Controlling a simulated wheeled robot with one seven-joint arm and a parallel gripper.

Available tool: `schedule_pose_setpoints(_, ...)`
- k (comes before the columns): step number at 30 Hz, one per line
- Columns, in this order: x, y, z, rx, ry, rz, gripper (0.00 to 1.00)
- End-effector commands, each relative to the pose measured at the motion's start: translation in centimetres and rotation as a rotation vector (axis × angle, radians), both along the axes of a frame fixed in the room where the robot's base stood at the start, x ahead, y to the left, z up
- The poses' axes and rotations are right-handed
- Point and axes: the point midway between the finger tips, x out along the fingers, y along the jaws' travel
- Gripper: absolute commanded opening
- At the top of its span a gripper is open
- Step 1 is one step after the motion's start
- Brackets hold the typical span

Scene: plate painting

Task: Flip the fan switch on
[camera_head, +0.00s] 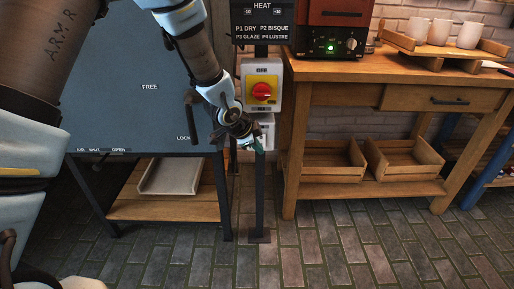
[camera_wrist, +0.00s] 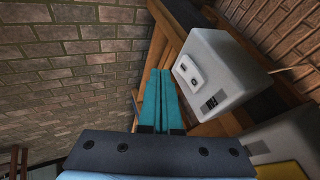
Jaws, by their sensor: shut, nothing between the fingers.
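A light grey switch box (camera_head: 268,130) is on the dark post, below the box with the red knob. My gripper's wrist partly hides it in the head view. In the wrist view the same grey box (camera_wrist: 222,72) shows a small pale switch plate (camera_wrist: 188,70) on its face and a dark label. I cannot read the label or tell the switch's position. My gripper (camera_head: 259,147) is low in front of the box. In the wrist view its teal fingers (camera_wrist: 160,74) are together and empty, just left of the box; I cannot tell if they touch it.
A grey box with a yellow plate and red rotary knob (camera_head: 262,90) is right above, near my wrist. A dark panel (camera_head: 140,80) marked FREE and LOCK stands left. A wooden workbench (camera_head: 400,75) is close on the right. Brick floor (camera_head: 340,240) in front is clear.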

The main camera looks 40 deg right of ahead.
Motion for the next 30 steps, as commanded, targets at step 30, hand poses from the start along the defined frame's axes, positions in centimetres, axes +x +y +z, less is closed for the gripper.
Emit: schedule_pose_setpoints(30, -3.1, 6.7, 6.6, 0.003, 0.004, -0.006, 0.00)
